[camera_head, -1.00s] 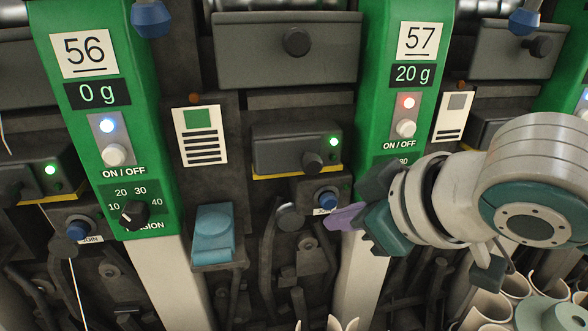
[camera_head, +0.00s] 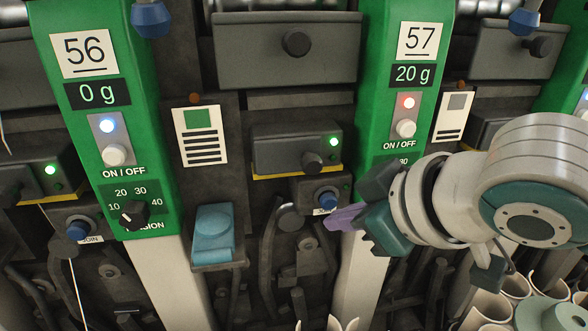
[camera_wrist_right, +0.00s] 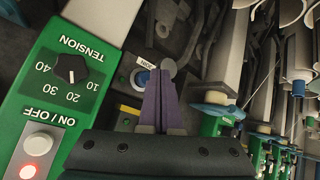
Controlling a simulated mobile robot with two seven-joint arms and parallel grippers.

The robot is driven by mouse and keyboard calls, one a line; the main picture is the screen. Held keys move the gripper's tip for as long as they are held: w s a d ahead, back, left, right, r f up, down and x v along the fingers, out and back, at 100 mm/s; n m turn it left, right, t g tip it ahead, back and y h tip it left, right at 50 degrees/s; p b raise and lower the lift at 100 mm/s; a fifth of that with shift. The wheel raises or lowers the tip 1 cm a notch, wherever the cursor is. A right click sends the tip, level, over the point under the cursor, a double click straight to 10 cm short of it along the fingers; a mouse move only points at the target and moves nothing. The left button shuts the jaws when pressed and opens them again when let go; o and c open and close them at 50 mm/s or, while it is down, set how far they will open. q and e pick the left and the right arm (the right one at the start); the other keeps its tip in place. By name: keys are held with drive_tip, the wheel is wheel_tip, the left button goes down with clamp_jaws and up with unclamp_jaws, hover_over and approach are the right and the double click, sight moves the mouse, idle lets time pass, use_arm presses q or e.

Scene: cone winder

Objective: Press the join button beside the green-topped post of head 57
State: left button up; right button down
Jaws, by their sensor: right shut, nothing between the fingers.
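The green-topped post of head 57 (camera_head: 375,140) stands right of centre in the head view. Its blue join button (camera_head: 327,198) is just left of the post, above a partly hidden JOIN label. My right gripper (camera_head: 328,222) comes in from the right with its purple fingers shut and empty. In the head view its tips are just below the button. In the right wrist view, the shut fingers (camera_wrist_right: 160,75) point at the panel beside the blue button (camera_wrist_right: 142,78), which they partly cover. I cannot tell whether they touch it. My left gripper is not in view.
Head 56's green post (camera_head: 95,120) is at the left, with its own blue join button (camera_head: 77,230). A light-blue block (camera_head: 213,232) sits between the heads. Dark levers and hoses crowd the space below. Pale tubes (camera_head: 490,308) stand at the lower right.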

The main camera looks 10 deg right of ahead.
idle(0.5)
drive_tip(key=shift+w, duration=0.45)
drive_tip(key=shift+w, duration=0.45)
idle(0.5)
drive_tip(key=shift+s, duration=0.1)
drive_tip(key=shift+s+p, duration=0.75)
drive_tip(key=shift+p, duration=0.2)
